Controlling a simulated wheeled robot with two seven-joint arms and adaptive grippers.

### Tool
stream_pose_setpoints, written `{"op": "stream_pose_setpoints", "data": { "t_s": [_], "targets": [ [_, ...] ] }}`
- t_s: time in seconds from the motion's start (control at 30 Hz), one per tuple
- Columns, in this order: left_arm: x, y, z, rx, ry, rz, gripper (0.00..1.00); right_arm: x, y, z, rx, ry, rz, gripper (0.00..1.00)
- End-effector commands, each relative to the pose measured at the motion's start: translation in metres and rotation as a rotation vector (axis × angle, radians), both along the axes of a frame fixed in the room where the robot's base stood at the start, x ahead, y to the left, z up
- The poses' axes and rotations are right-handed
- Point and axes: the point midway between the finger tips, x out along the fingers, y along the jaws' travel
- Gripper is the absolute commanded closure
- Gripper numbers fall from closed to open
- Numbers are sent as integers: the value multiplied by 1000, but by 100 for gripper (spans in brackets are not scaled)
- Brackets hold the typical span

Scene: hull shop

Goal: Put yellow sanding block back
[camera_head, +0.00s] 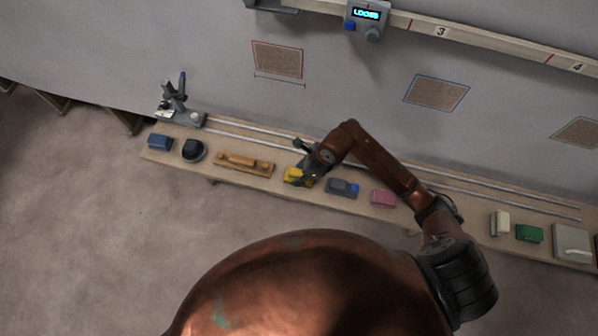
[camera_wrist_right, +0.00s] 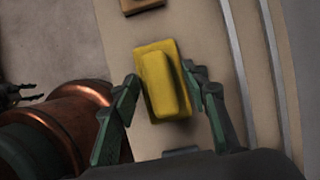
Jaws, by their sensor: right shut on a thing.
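The yellow sanding block (camera_head: 293,175) is at the long wooden shelf, between the wooden tool and the grey-blue tool. In the right wrist view the block (camera_wrist_right: 163,82) shows a raised grip on a wider flat base. My right gripper (camera_head: 305,175) is shut on it from above. In the wrist view its green-black fingers (camera_wrist_right: 165,85) lie on either side of the block. I cannot tell whether the block's underside touches the shelf. A small dark jointed part at the wrist view's left edge may be my left gripper (camera_wrist_right: 20,96); its fingers are unclear.
The shelf (camera_head: 220,178) also holds a blue block (camera_head: 160,142), a black tool (camera_head: 193,150), a wooden tool (camera_head: 245,164), a grey-blue tool (camera_head: 343,188) and a pink block (camera_head: 384,198). Green (camera_head: 530,233) and cream (camera_head: 500,223) blocks stand further right. Two rails run behind.

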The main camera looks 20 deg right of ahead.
Motion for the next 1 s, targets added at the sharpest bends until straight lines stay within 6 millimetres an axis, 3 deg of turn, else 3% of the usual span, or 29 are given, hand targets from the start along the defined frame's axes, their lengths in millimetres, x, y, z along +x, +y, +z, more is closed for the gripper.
{"op": "stream_pose_setpoints", "data": {
  "t_s": [0.23,0.27,0.5,0.77,1.0],
  "targets": [
    [1,0,-1,0,-2,0,60,0,0,-2,0,0,1,80],
    [1,0,0,0,-2,0,60,0,0,-1,0,0,1,57],
    [2,0,0,0,-3,0,60,0,0,-1,0,0,0,41],
    [2,0,0,0,-3,0,60,0,0,0,0,0,0,41],
    [7,0,10,1,-11,0,60,-5,-9,28,-3,-5,1,41]
  ]
}}
